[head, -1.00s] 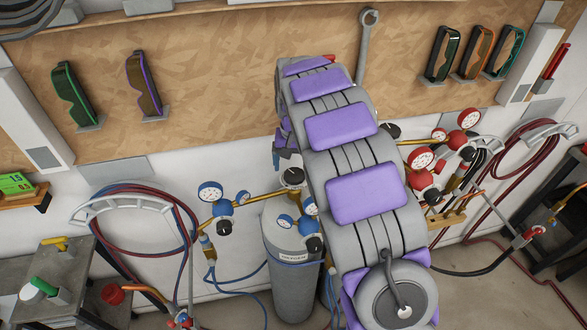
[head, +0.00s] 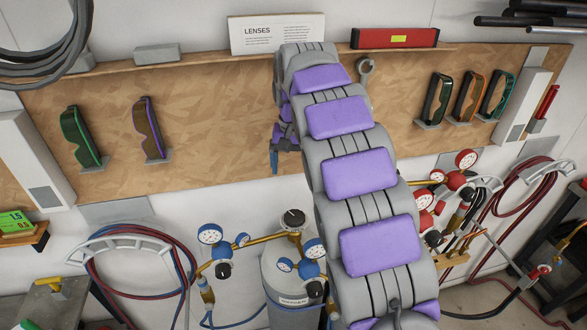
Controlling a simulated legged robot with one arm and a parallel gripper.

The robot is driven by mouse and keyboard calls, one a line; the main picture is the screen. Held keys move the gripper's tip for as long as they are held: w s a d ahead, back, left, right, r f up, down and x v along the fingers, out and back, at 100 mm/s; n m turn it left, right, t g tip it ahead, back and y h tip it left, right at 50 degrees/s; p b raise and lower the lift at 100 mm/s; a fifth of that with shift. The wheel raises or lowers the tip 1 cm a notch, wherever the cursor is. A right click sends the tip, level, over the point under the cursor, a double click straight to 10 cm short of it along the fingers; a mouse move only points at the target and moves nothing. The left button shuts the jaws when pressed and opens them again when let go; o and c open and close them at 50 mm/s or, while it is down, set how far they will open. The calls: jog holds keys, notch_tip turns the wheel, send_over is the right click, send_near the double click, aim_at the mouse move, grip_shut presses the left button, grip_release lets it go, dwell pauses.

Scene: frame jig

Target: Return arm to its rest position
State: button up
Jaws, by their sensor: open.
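My arm, grey with purple pads, rises from the bottom of the head view and reaches up in front of the wooden wall panel (head: 210,110). My gripper (head: 274,160) shows small at the left of the arm's far end, pointing down. It is open, and I see nothing held in it. Part of it is hidden behind the arm. It appears over the panel's lower part, above the grey oxygen cylinder (head: 287,272). I cannot tell how far it is from the panel.
Goggles with green (head: 82,138) and purple (head: 150,130) frames hang at left, and three more hang at right. A "LENSES" sign (head: 262,36) and a red level (head: 394,38) are on the top ledge. Blue gauges (head: 210,235), red gauges (head: 466,160) and coiled hoses (head: 175,240) are below.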

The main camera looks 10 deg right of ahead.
jog(key=shift+s, duration=0.1)
jog(key=s+f+n+b, duration=0.1)
jog(key=s+f+b, duration=0.2)
jog(key=s, duration=1.1)
jog(key=s+f+n+g+b, duration=0.1)
jog(key=s+f, duration=0.6)
jog(key=s, duration=0.7)
jog(key=s+f+n+b, duration=0.1)
jog(key=s+f+b, duration=0.3)
jog(key=s, duration=1)
notch_tip(320, 180, down, 2)
jog(key=shift+s+a+g+b, duration=0.15)
jog(key=shift+s+g+b, duration=0.15)
jog(key=shift+g, duration=0.1)
jog(key=shift+w, duration=0.15)
